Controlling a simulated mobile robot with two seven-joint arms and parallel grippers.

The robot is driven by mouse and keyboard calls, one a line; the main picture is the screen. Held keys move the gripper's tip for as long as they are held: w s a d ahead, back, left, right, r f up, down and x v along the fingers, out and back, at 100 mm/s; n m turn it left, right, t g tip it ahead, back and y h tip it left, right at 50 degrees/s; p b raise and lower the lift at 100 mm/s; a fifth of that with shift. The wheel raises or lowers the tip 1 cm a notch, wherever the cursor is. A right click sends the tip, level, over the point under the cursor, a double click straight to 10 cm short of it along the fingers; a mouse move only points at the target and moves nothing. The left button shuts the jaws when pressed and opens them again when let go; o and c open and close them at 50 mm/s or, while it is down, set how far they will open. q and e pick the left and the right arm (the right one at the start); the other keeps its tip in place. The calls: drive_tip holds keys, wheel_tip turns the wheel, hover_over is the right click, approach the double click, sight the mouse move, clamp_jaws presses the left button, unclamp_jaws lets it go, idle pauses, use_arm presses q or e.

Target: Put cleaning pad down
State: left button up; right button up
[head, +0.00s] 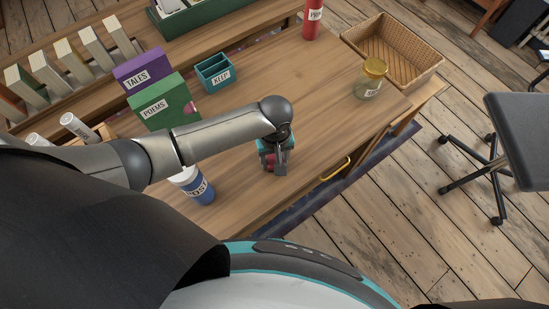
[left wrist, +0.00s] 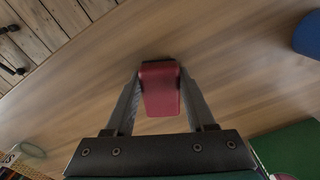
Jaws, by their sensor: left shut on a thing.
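The cleaning pad (left wrist: 160,90) is a dark red block. In the left wrist view it sits between the two fingers of my left gripper (left wrist: 162,82). In the head view my left gripper (head: 273,165) is low over the wooden table (head: 300,90), near its front edge, and only a little of the red pad shows. The gripper is shut on the pad. I cannot tell whether the pad touches the tabletop. My right gripper is in neither view.
A blue and white container (head: 193,186) stands left of the gripper. Green (head: 165,103) and purple (head: 143,71) boxes, a teal divided box (head: 214,72), a gold-lidded jar (head: 370,78), a wicker basket (head: 425,68) and a red cylinder (head: 312,18) are on the table. The middle is clear.

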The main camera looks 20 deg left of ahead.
sight(275, 159)
use_arm(q)
drive_tip(key=shift+f, duration=0.1)
drive_tip(key=o, duration=1.3)
wheel_tip(275, 159, up, 12)
drive_tip(key=p, duration=0.5)
